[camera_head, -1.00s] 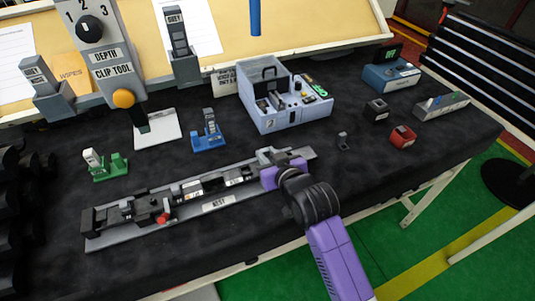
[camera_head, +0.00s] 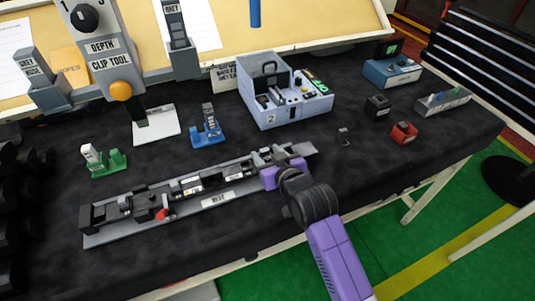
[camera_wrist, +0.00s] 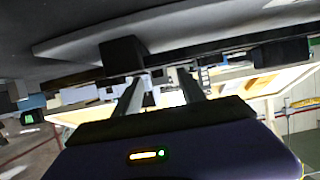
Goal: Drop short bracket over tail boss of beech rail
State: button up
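A long grey rail fixture (camera_head: 130,231) labelled NEST lies across the bench in the head view. Dark parts and white labels sit along it. I see no clear beech colour, and cannot single out the tail boss. My gripper (camera_head: 284,166) is low over the right end of the fixture and hides part of it. In the wrist view my gripper's two fingers (camera_wrist: 162,76) stand apart with nothing clearly between them. A dark block (camera_wrist: 122,54) is near the left fingertip. A small grey piece (camera_head: 344,134), possibly a bracket, lies to the right on the bench.
Behind the fixture are a green stand (camera_head: 107,163), a blue stand (camera_head: 207,137) and a light blue-grey case (camera_head: 288,117). A red holder (camera_head: 403,133) and a black block (camera_head: 377,106) are at the right. The dark mat in front of the case is mostly clear.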

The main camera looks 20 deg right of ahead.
jog(key=shift+s, duration=0.1)
jog(key=v, duration=0.7)
jog(key=shift+s+r+b, duration=0.1)
jog(key=shift+s+b, duration=0.05)
jog(key=shift+b, duration=0.2)
jog(key=shift+s+r, duration=0.1)
